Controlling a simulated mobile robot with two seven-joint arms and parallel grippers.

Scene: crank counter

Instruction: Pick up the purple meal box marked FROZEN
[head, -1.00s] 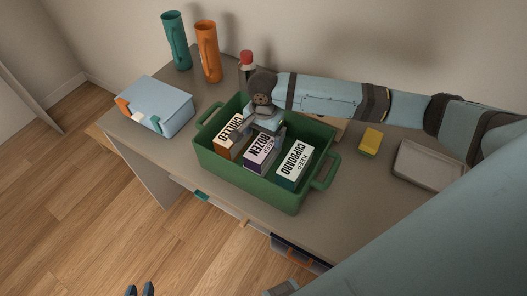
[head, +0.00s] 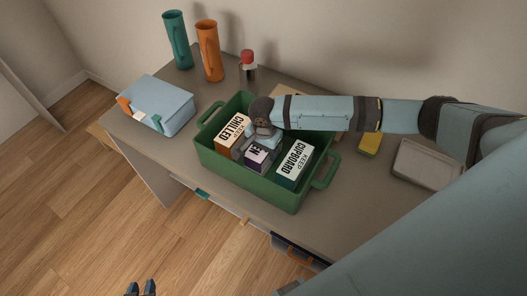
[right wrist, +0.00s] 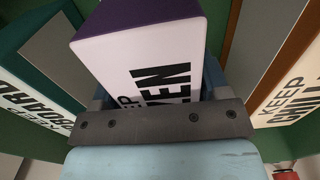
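The purple meal box with a white label (head: 256,155) stands in the green crate (head: 246,185), between two other boxes. Part of its label is hidden in the head view; the right wrist view shows "EN" on it (right wrist: 150,65). My right gripper (head: 266,141) is down at this box. In the right wrist view its blue fingers (right wrist: 158,92) are apart, one on each side of the box; firm contact does not show. My left gripper (head: 140,288) is open and empty at the bottom edge of the head view, over the floor.
The orange CHILLED box (head: 233,131) and green CUPBOARD box (head: 295,163) stand close on either side. On the counter are a blue case (head: 157,103), teal (head: 176,40) and orange (head: 207,52) bottles, a red-topped jar (head: 248,65), a yellow sponge (head: 369,145) and a grey tray (head: 428,164).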

